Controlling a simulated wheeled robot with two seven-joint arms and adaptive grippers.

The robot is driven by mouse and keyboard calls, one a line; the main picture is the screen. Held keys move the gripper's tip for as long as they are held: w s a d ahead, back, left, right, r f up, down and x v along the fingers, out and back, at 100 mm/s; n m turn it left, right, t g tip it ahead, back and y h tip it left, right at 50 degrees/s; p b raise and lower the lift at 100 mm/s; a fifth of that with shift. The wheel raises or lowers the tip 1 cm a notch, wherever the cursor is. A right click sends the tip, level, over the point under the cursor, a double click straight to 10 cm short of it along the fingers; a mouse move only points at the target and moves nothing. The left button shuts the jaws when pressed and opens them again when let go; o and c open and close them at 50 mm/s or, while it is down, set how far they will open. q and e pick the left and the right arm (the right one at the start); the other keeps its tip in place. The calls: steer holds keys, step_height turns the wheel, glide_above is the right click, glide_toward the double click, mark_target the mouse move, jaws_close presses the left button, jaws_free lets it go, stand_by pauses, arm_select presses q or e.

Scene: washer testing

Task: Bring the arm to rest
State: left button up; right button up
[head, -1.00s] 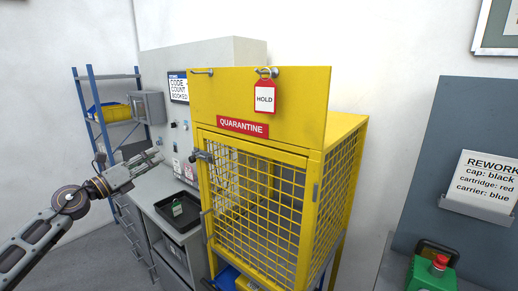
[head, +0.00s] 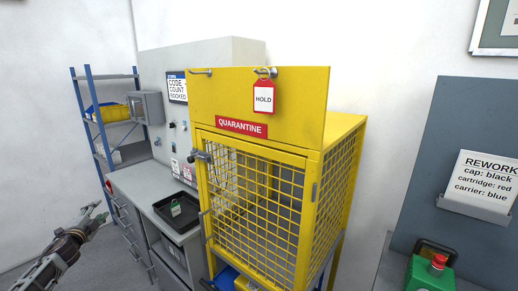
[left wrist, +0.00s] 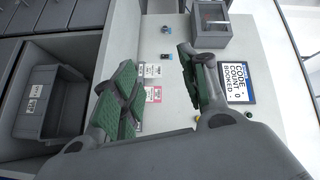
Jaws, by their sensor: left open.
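My left gripper (head: 92,215) is at the lower left of the head view, low in front of the grey bench (head: 132,190). It is open with nothing between its fingers. In the left wrist view my left gripper's green-padded fingers (left wrist: 155,85) stand wide apart, with the bench's white panel and small tags behind them. My left arm (head: 50,265) reaches in from the lower left corner. My right gripper is not in view.
A yellow quarantine cage (head: 258,125) with a red HOLD tag (head: 264,97) stands mid-view, its mesh door closed. A black tray (head: 178,213) sits on the bench. A blue-framed shelf (head: 90,115) is behind left. A green box with a red knob (head: 432,275) is at right.

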arm_select(q)
steer(key=s+a+f+n+g+y, duration=0.1)
steer(key=s+f+n+g, duration=0.25)
steer(key=f, duration=0.95)
steer(key=s+a+f+n+g, duration=0.15)
steer(key=s+f, duration=0.35)
steer(key=f, duration=0.9)
steer(key=s+d+f+n+g, duration=0.1)
steer(key=s+d+f, duration=0.2)
steer(key=s+f, duration=0.3)
steer(key=s+d+f+n+g+h, duration=0.15)
steer(key=s+f, duration=0.25)
steer(key=f, duration=0.4)
steer(key=s+d+f+n+g+y, duration=0.1)
steer(key=s+d+f+g, duration=0.1)
steer(key=s+d+f, duration=0.4)
steer(key=s+d+f+n+g+h, duration=0.1)
steer(key=s+d+f+g, duration=0.1)
steer(key=s+d+f, duration=0.65)
steer(key=s+d+f+g+h, duration=0.2)
steer(key=s+d+f, duration=0.3)
steer(key=s+f, duration=0.5)
steer(key=s+d+f+g, duration=0.1)
steer(key=s+d+f, duration=0.1)
steer(key=s+d, duration=0.6)
steer(key=s+d+f+g+h, duration=0.1)
steer(key=s+d, duration=0.7)
steer(key=s, duration=0.8)
steer(key=shift+d+f, duration=0.4)
steer(key=shift+f, duration=0.15)
